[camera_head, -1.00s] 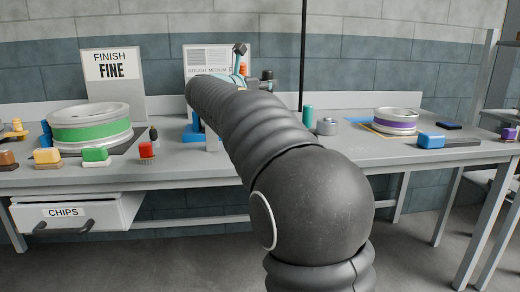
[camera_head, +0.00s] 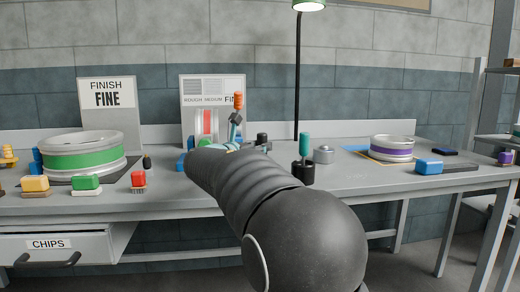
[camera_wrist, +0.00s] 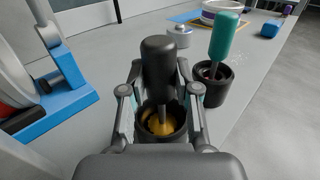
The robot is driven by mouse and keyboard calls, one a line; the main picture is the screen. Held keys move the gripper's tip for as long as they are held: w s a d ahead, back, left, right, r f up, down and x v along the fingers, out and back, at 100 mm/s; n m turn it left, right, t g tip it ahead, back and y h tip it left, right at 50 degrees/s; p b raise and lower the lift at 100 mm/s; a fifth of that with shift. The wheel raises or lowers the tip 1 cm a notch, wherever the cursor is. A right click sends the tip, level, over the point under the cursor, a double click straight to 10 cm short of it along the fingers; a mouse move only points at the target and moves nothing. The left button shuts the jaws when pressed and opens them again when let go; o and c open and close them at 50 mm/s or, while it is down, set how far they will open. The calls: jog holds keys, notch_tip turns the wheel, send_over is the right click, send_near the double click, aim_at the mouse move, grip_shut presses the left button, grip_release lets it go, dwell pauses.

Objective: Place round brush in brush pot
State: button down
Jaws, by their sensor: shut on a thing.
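The round brush (camera_wrist: 158,68) has a thick black handle, a thin shaft and golden bristles. It stands nearly upright between my two fingers in the wrist view. My gripper (camera_wrist: 160,76) is shut on its handle. The bristle end shows inside the dark rim of a round pot (camera_wrist: 179,133) below my fingers. I cannot tell whether it rests on the pot's bottom. The black handle (camera_head: 262,138) also shows beyond my arm in the head view. My arm hides that pot there.
A dark pot (camera_wrist: 210,91) with a teal-handled brush (camera_wrist: 224,38) stands close on the right, with a grey metal cylinder (camera_wrist: 180,36) behind. A blue stand (camera_wrist: 55,88) with a wheel is near on the left.

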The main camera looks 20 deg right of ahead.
jog(key=c, duration=0.8)
grip_release()
jog(key=shift+f, duration=0.1)
jog(key=shift+c, duration=0.2)
jog(key=shift+a, duration=0.2)
jog(key=v, duration=1.1)
jog(key=shift+s+a, duration=0.25)
jog(key=shift+a, duration=0.05)
